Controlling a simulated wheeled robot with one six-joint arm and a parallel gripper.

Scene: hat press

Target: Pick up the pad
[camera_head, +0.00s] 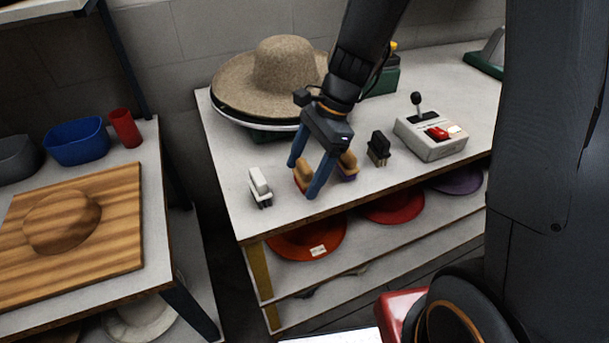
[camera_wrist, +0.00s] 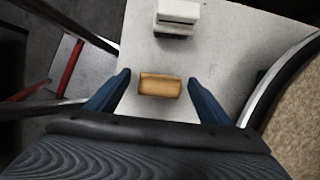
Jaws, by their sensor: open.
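A small pad with a tan wooden handle (camera_head: 302,171) stands on the white tabletop. In the wrist view the tan handle (camera_wrist: 160,86) lies between my two blue fingers, with a gap on each side. My gripper (camera_head: 302,180) is open and points down around the pad; it also shows in the wrist view (camera_wrist: 160,77). The fingers partly hide the pad in the head view.
A white-handled pad (camera_head: 260,186) stands to the left and a black one (camera_head: 378,148) to the right. A tan felt hat (camera_head: 280,68) sits behind the gripper. A control box with a lever (camera_head: 432,138) stands at the right. Hats lie on the shelf below.

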